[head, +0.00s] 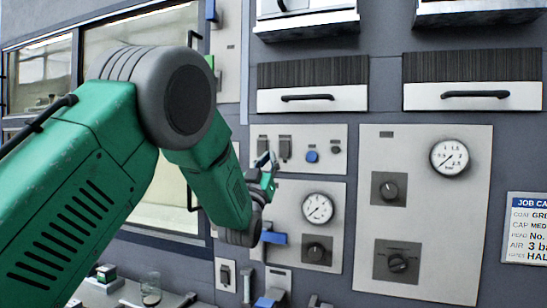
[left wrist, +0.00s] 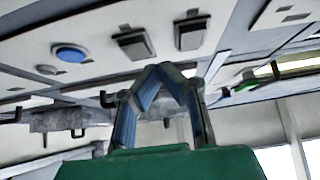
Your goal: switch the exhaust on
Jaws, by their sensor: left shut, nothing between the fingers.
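A light panel holds two dark switches side by side, the left switch (head: 262,143) and the right switch (head: 285,148). No exhaust label is readable. In the left wrist view the two switches (left wrist: 133,43) (left wrist: 192,33) and the blue button (left wrist: 70,54) show above the fingers. My left gripper (head: 266,160) is just below the switches in the head view, shut and empty; its fingertips (left wrist: 172,68) meet in the left wrist view. I cannot tell whether it touches the panel. My right gripper is out of view.
Below is a panel with a gauge (head: 318,208), a dark knob (head: 317,250) and a blue handle (head: 273,238). A larger panel with a gauge (head: 449,157) and two knobs is at right. Drawer handles (head: 307,97) project above. A window (head: 140,45) is at left.

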